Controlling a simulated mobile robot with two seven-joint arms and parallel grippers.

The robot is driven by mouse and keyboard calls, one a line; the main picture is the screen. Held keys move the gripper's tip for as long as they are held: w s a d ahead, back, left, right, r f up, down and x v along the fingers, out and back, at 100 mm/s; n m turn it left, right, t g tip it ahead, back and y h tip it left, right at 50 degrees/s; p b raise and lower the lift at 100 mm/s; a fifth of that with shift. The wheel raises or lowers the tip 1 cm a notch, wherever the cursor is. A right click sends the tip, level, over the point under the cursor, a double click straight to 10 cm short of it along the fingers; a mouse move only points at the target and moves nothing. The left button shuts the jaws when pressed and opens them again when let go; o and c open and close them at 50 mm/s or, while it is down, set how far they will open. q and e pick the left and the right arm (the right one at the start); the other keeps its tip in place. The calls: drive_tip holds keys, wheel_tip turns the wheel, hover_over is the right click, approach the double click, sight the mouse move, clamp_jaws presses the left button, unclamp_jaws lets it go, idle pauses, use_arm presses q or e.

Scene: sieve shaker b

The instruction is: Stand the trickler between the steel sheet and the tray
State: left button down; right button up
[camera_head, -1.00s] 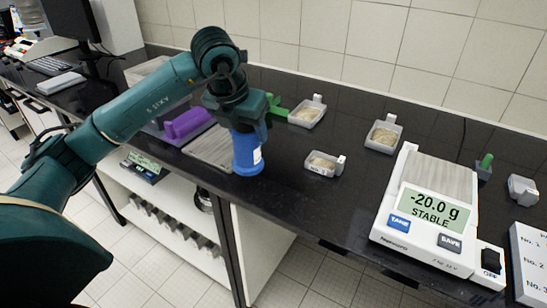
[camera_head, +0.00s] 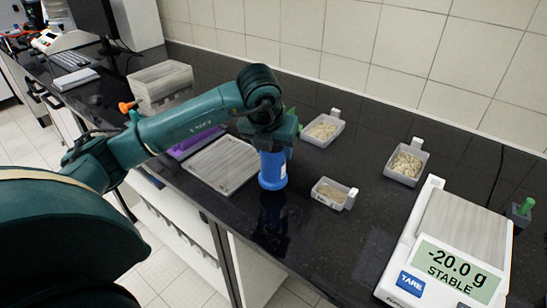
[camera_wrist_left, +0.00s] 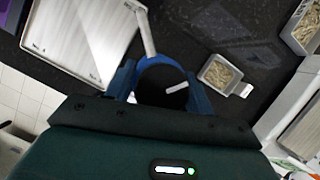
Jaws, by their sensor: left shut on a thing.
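The blue trickler (camera_head: 273,170) is upright in my left gripper (camera_head: 268,145), which is shut around its upper part. The steel sheet (camera_head: 222,164) lies flat on the black counter to its left. A small tray (camera_head: 333,193) of pale grains stands to its right, with a gap between. I cannot tell whether the trickler's base touches the counter. In the left wrist view the trickler (camera_wrist_left: 160,62) shows from above between the fingers, with the steel sheet (camera_wrist_left: 80,38) at left and the tray (camera_wrist_left: 218,74) at right. My right gripper is out of view.
Two more grain trays, one behind (camera_head: 322,130) and one at right (camera_head: 406,162), stand on the counter (camera_head: 330,245). The balance (camera_head: 445,250) is at the right and reads -20.0 g. Stacked clear bins (camera_head: 160,85) stand at back left. The counter's front edge is near.

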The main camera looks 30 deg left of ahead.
use_arm(q)
wheel_tip(320, 180, down, 2)
drive_tip(key=shift+f, duration=0.5)
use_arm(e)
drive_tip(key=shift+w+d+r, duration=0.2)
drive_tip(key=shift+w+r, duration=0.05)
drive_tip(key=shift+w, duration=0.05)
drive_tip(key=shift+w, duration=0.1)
use_arm(q)
drive_tip(key=shift+f, duration=0.2)
drive_tip(key=c, duration=0.6)
unclamp_jaws()
drive_tip(key=shift+o, duration=0.2)
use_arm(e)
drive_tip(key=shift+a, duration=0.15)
